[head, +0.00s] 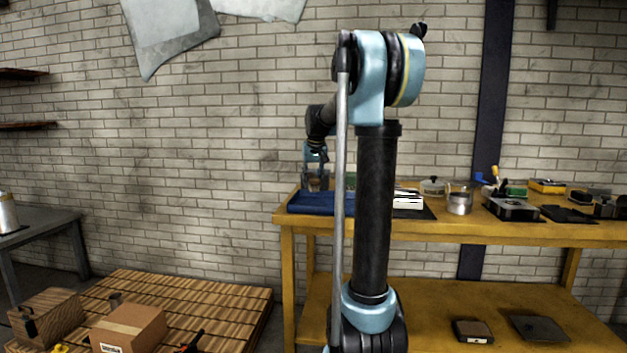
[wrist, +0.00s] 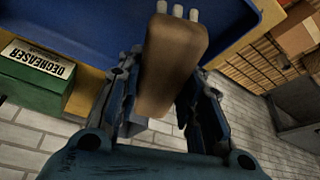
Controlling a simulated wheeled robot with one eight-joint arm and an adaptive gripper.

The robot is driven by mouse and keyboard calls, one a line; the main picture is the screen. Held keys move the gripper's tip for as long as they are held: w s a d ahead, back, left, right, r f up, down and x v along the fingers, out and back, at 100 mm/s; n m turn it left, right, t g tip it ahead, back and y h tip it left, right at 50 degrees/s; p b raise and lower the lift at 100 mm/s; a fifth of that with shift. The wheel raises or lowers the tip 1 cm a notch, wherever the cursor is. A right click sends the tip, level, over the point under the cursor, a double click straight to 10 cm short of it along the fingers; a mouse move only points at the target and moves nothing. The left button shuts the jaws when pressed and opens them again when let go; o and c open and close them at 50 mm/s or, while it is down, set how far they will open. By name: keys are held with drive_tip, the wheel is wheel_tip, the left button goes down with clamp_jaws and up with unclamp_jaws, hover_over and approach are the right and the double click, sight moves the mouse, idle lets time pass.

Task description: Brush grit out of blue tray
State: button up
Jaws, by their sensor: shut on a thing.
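The blue tray (head: 318,203) sits on the left end of the yellow workbench in the head view, partly behind my arm. In the wrist view the blue tray (wrist: 105,22) fills the top of the picture. My gripper (wrist: 163,98) is shut on a brown brush (wrist: 172,62), with pale bristle tufts at its far end over the tray. I cannot tell whether the bristles touch the tray floor. My gripper (head: 316,182) shows small above the tray in the head view. No grit can be made out in either view.
A green degreaser box (wrist: 35,82) stands beside the tray. A metal can (head: 459,199) and a black tool station (head: 513,207) stand further right on the bench. A wooden pallet (head: 215,305) with a cardboard box (head: 130,328) lies on the floor at left.

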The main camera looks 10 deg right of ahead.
drive_tip(key=shift+d+f, duration=0.35)
drive_tip(key=shift+f, duration=0.3)
drive_tip(key=shift+d+f, duration=0.35)
drive_tip(key=shift+f, duration=0.25)
drive_tip(key=shift+d+f, duration=0.1)
drive_tip(key=shift+f, duration=1.35)
drive_tip(key=shift+f, duration=0.95)
drive_tip(key=shift+s+d+r, duration=0.1)
drive_tip(key=shift+s+d, duration=0.2)
drive_tip(key=shift+d, duration=0.65)
drive_tip(key=shift+s+d+r, duration=0.1)
drive_tip(key=shift+s+d, duration=0.15)
drive_tip(key=shift+d, duration=0.65)
drive_tip(key=shift+f, duration=0.2)
drive_tip(key=shift+w+a+f, duration=0.1)
drive_tip(key=shift+w+a, duration=0.15)
drive_tip(key=shift+a, duration=0.75)
drive_tip(key=shift+w+a, duration=0.25)
drive_tip(key=shift+a, duration=0.7)
